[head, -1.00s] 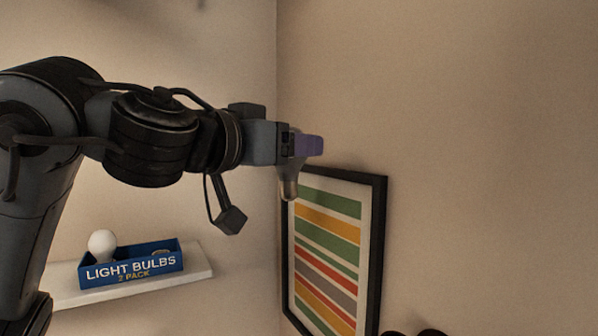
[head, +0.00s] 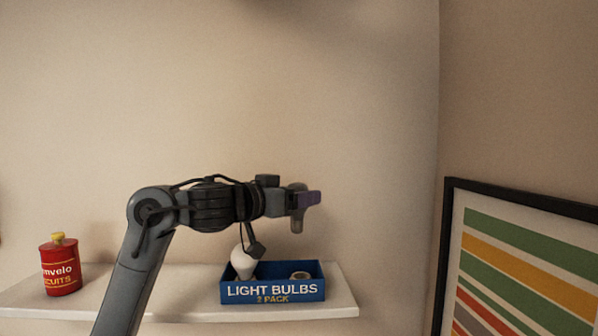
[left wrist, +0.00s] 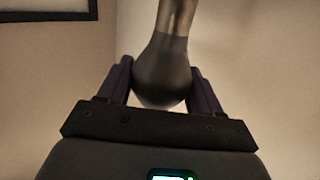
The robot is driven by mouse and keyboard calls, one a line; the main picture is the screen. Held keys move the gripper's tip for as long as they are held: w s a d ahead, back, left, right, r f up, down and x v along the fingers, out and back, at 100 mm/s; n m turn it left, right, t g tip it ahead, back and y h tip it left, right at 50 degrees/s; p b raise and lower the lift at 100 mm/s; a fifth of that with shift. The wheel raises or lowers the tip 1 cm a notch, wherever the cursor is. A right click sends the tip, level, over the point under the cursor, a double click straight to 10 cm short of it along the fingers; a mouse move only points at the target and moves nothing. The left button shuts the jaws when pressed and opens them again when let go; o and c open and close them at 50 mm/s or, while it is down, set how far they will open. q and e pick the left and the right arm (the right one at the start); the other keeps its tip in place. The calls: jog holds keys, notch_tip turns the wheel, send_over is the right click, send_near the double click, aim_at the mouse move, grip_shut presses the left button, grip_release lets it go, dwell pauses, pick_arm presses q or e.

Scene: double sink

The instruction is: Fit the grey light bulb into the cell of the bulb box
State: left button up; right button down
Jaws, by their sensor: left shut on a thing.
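My left gripper (head: 306,199) is shut on the grey light bulb (head: 297,219), which hangs with its base pointing down. In the left wrist view the bulb's round glass (left wrist: 162,75) sits between the two purple fingers. The blue bulb box (head: 272,291), lettered "LIGHT BULBS 2 PACK", stands on the white shelf. A white bulb (head: 243,263) stands in the box's left part. In its right part a ring-shaped opening (head: 299,275) shows. The gripper and bulb appear above the box's right part in the head view; their depth relative to it is unclear. My right gripper is out of view.
The white shelf (head: 343,300) runs along the wall. A red biscuit tin (head: 61,266) with a yellow knob stands at its left. A black-framed striped picture (head: 530,265) is on the right wall.

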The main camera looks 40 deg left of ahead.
pick_arm(q)
jog(key=shift+w+d+f, duration=0.1)
jog(key=shift+w+f, duration=0.2)
jog(key=shift+f, duration=0.4)
jog(key=shift+w+f, duration=0.25)
jog(key=shift+f, duration=0.45)
jog(key=shift+f+b, duration=2)
jog(key=shift+f, duration=0.95)
jog(key=shift+p, duration=0.55)
jog(key=shift+f+b, duration=1.4)
jog(key=shift+f, duration=0.55)
jog(key=shift+r, duration=0.1)
jog(key=shift+r+p, duration=1.6)
jog(key=shift+p, duration=0.25)
